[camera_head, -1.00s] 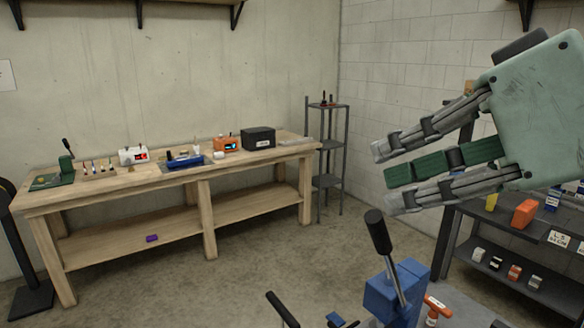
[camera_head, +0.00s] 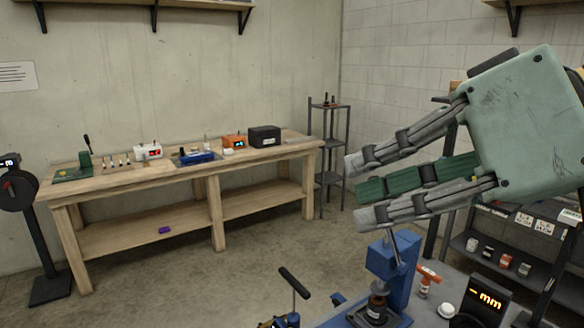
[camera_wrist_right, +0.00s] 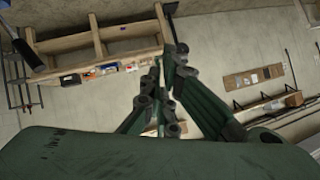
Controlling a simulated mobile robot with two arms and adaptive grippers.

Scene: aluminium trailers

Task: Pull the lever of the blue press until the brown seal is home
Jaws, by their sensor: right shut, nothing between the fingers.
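The blue press (camera_head: 393,262) stands at the bottom centre-right of the head view. Its thin metal lever (camera_head: 391,241) rises from the top; the upper end and black handle are hidden behind my right gripper. A dark round part (camera_head: 377,302) sits under the press head; I cannot make out the brown seal. My right gripper (camera_head: 362,191) is shut and empty, pointing left above the press; I cannot tell whether it touches the lever. My left gripper is not in view.
A black-handled lever (camera_head: 294,283) stands left of the press. An orange-topped tool (camera_head: 427,280), a white knob (camera_head: 446,310) and a black display (camera_head: 484,300) are to its right. A wooden workbench (camera_head: 215,205) stands at the far wall. Floor between is clear.

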